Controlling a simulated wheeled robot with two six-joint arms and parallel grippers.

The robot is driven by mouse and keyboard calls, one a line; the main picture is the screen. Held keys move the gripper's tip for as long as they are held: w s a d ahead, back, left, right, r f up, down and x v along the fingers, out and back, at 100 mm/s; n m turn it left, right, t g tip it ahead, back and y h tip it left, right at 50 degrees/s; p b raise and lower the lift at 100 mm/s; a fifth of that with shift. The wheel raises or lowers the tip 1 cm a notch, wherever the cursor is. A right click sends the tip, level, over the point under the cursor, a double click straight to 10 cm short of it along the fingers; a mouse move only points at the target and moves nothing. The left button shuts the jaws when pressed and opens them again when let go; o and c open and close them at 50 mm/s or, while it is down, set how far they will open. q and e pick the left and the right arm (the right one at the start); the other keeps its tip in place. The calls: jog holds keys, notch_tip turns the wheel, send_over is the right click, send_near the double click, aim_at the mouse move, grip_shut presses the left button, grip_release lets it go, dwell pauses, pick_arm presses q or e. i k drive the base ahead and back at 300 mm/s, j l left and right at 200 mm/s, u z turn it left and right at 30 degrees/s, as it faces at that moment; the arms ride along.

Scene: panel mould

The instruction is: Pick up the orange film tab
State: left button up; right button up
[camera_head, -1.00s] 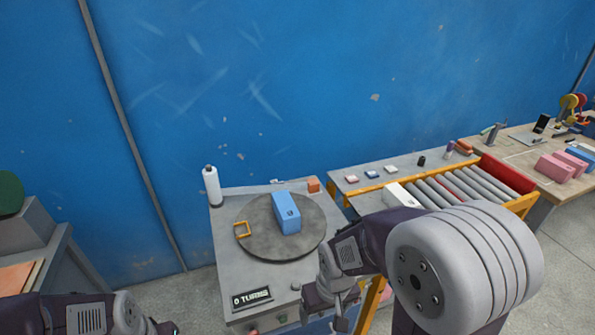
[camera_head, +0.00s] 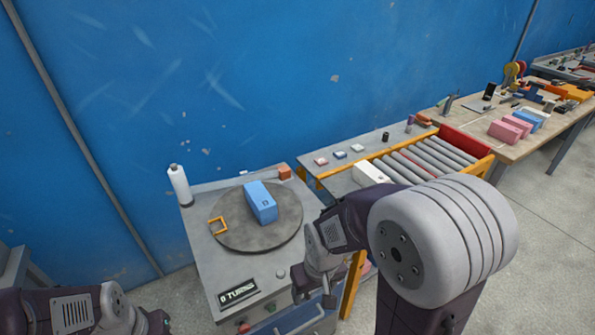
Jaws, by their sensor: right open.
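A small open orange square loop (camera_head: 217,227), which looks like the film tab, sits at the left edge of the round grey turntable (camera_head: 235,236). A blue block (camera_head: 260,202) stands on the turntable to the right of the loop. My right gripper (camera_head: 313,294) is open and empty, pointing down near the front right of the machine table, apart from the loop. My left gripper (camera_head: 157,322) is low at the bottom left, partly dark; its jaws do not show clearly.
A white film roll (camera_head: 179,186) stands at the table's back left corner, and an orange block (camera_head: 285,172) at its back right. A "0 TURNS" display (camera_head: 238,291) is at the front. A roller conveyor (camera_head: 430,160) and a wooden bench (camera_head: 470,125) lie to the right.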

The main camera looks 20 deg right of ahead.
aim_at(284, 171)
jog(key=i+j+z, duration=0.2)
jog(key=j+z, duration=0.2)
jog(key=i+j+z, duration=0.15)
jog(key=j+z, duration=1.05)
jog(key=j, duration=0.15)
jog(key=i+j, duration=0.05)
